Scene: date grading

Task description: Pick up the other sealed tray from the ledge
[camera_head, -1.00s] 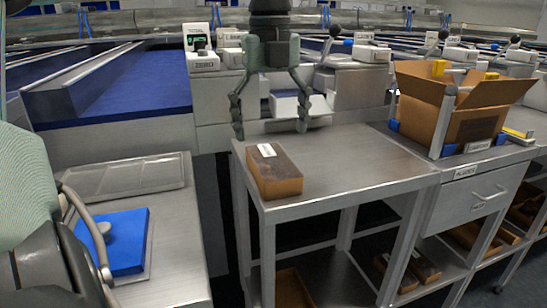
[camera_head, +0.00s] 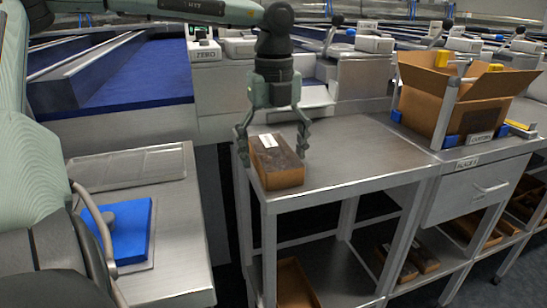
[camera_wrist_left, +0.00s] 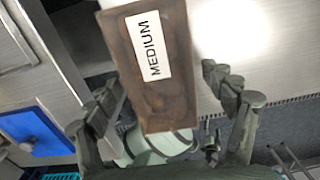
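A sealed tray (camera_head: 277,165), brown with a white label, lies on the steel ledge (camera_head: 345,160) near its left front corner. In the left wrist view the tray (camera_wrist_left: 155,95) shows the label "MEDIUM". My left gripper (camera_head: 273,152) is above the tray, with its fingers open on either side of it. In the left wrist view the open fingers (camera_wrist_left: 165,110) flank the tray's near end, and a gap shows on the right side. I cannot see the right gripper.
An open cardboard box (camera_head: 420,100) stands on the counter to the right. A blue pad (camera_head: 132,235) lies on the left table. More brown trays (camera_head: 425,258) lie on the lower shelf. The ledge right of the tray is clear.

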